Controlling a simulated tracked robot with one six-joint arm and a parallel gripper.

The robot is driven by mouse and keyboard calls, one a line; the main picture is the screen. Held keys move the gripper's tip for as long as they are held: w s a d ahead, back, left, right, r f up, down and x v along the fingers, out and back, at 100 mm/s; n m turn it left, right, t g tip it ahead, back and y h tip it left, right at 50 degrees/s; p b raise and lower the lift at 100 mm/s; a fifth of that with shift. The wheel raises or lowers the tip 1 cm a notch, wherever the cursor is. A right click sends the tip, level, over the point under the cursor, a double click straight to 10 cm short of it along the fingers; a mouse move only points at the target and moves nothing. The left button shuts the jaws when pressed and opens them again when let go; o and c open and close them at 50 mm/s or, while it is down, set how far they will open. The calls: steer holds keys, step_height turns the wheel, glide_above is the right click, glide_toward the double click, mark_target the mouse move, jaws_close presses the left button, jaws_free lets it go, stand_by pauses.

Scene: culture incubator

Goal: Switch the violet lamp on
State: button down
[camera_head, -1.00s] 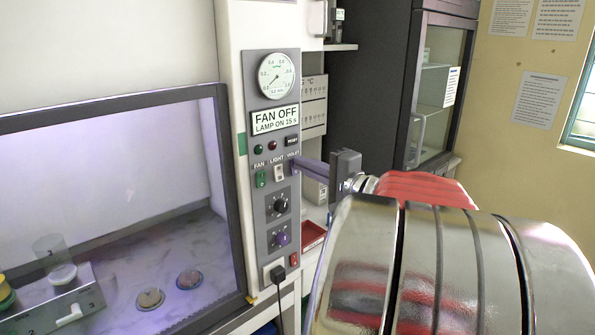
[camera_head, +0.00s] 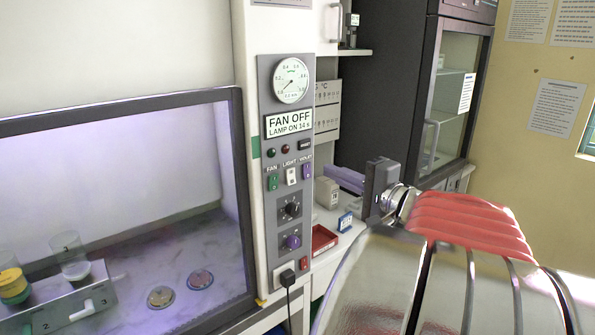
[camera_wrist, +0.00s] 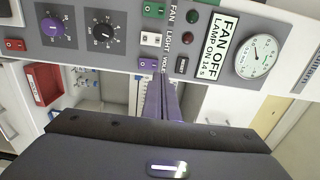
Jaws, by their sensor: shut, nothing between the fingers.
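The violet lamp switch (camera_head: 307,172) is a small violet rocker under the label VIOLET, at the right end of the row with the green FAN switch (camera_head: 273,183) and the white LIGHT switch (camera_head: 291,176). The display (camera_head: 289,124) reads FAN OFF, LAMP ON 14 s. The cabinet interior (camera_head: 140,190) glows pale violet. My gripper (camera_head: 328,171) is shut and empty, its fingertips a little to the right of the violet switch and apparently clear of the panel. In the wrist view the violet switch (camera_wrist: 148,64) sits just beyond the fingertips (camera_wrist: 158,78).
Below the switches are a black knob (camera_head: 291,209), a violet knob (camera_head: 292,242) and a red switch (camera_head: 304,263). A pressure gauge (camera_head: 290,80) is above. A red tray (camera_head: 323,239) lies right of the panel. The cabinet holds dishes (camera_head: 200,279) and a rack (camera_head: 60,308).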

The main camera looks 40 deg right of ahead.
steer(key=s, duration=0.8)
steer(key=shift+a+r, duration=0.2)
steer(key=shift+r, duration=0.25)
